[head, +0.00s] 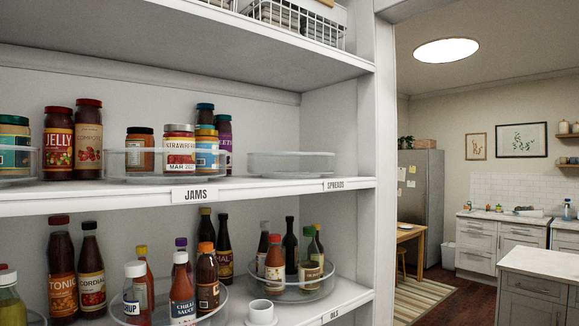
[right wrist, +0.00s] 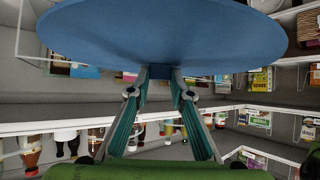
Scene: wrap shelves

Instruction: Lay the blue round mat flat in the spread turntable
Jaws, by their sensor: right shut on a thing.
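The blue round mat (right wrist: 165,38) fills the top of the right wrist view as a wide disc. My right gripper (right wrist: 161,74) is shut on its near edge, with the rest of the mat reaching out beyond the fingertips. The spread turntable (head: 290,168) is a clear round tray on the middle shelf in the head view, beside the SPREADS label (head: 335,185). It looks empty. The mat and both grippers are outside the head view. My left gripper is in neither view.
Left of the spread turntable, the jam turntable (head: 150,176) holds several jars. The shelf above (head: 220,35) carries a wire basket (head: 295,22). The lower shelf has several bottles and another turntable (head: 303,292). A white upright (head: 366,150) closes the shelf's right side.

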